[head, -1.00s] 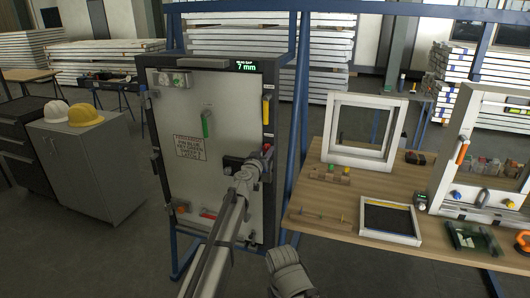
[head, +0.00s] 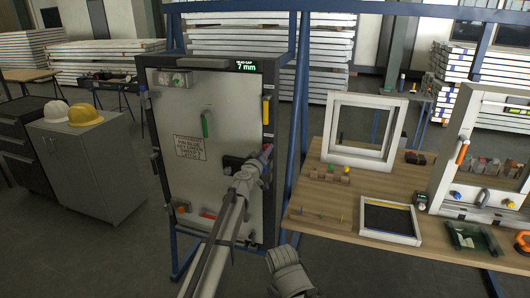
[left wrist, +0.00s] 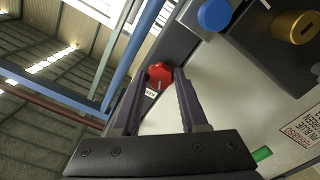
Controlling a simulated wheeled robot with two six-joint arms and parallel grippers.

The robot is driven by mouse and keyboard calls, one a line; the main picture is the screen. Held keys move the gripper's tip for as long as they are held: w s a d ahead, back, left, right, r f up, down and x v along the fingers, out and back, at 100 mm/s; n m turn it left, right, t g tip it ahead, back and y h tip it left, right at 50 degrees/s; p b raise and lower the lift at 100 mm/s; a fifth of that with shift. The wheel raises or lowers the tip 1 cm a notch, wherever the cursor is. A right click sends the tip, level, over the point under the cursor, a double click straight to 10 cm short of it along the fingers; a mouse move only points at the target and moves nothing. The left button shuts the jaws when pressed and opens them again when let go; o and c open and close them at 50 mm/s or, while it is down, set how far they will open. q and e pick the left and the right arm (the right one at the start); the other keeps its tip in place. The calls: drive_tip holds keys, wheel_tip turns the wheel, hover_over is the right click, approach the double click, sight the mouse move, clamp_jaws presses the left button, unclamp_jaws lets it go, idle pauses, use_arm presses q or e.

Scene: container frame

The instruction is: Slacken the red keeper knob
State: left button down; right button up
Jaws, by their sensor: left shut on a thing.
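The red keeper knob (left wrist: 160,75) shows in the left wrist view between the two fingertips of my left gripper (left wrist: 162,88). The fingers are shut on its sides, and a small white label sits just below it. In the head view my left gripper (head: 254,166) is at the right edge of the pale panel door (head: 175,110), and it hides the red knob there. The display (head: 245,66) at the top of the frame reads 7 mm.
Near the knob, the wrist view shows a blue knob (left wrist: 214,15) and a brass lock (left wrist: 300,27) on a dark block. The door has a green handle (head: 205,124), and a yellow handle (head: 266,110) is on the frame's right side. A wooden table (head: 310,205) stands to the right.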

use_arm(q)
drive_tip(key=n, duration=1.1)
drive_tip(key=shift+n, duration=1.9)
drive_tip(key=shift+c, duration=2.2)
unclamp_jaws()
drive_tip(key=shift+s, duration=0.15)
drive_tip(key=v, duration=0.7)
drive_tip(key=shift+s, duration=0.25)
